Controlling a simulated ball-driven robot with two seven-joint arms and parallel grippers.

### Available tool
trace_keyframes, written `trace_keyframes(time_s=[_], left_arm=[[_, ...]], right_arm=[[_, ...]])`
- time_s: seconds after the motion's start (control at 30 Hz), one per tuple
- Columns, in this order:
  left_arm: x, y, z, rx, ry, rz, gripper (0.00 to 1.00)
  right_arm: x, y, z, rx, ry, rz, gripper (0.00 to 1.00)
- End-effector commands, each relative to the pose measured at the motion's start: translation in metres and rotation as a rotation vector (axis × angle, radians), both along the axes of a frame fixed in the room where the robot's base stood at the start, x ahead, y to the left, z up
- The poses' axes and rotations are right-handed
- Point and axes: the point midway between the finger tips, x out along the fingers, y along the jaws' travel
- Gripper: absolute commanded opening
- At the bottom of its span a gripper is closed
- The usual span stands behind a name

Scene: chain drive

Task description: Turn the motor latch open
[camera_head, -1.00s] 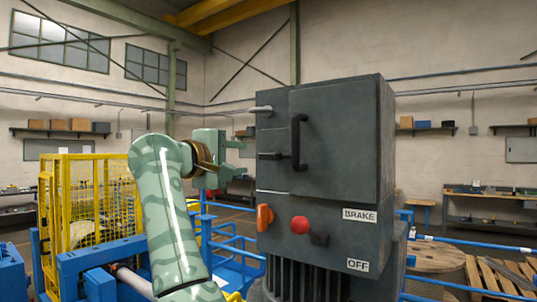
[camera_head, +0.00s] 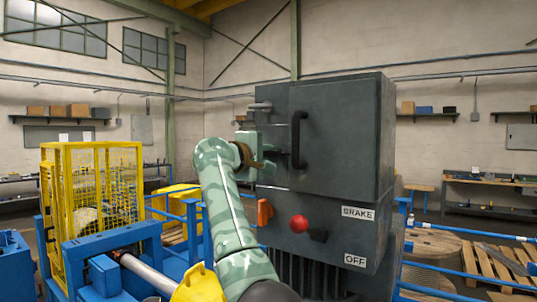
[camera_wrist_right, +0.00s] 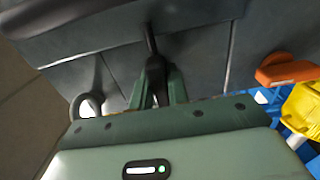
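The motor latch is a dark lever on the front of the grey motor cabinet (camera_head: 345,140). In the head view my right gripper (camera_head: 268,153) is at the cabinet's front left and largely hides it. In the right wrist view the dark latch (camera_wrist_right: 153,48) reaches down between the two green fingers of my right gripper (camera_wrist_right: 158,78). The fingers stand on either side of its end, apart, and I cannot tell whether either touches it. My left gripper is in neither view.
A black vertical handle (camera_head: 297,140) is just right of my gripper. An orange knob (camera_head: 264,211) and a red button (camera_head: 299,223) sit below. A grey peg (camera_head: 260,106) is above. A yellow cage (camera_head: 95,180) and blue rails stand to the left.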

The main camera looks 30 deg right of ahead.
Motion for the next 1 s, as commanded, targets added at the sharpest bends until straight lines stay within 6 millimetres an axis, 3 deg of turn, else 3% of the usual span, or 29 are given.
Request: trace_keyframes(time_s=[0.47,1.0], left_arm=[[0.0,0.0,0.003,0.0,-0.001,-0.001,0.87],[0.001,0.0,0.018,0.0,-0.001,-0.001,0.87]], right_arm=[[0.0,0.001,0.0,-0.016,0.047,0.001,0.0],[0.001,0.001,0.0,-0.18,0.443,0.002,0.0]])
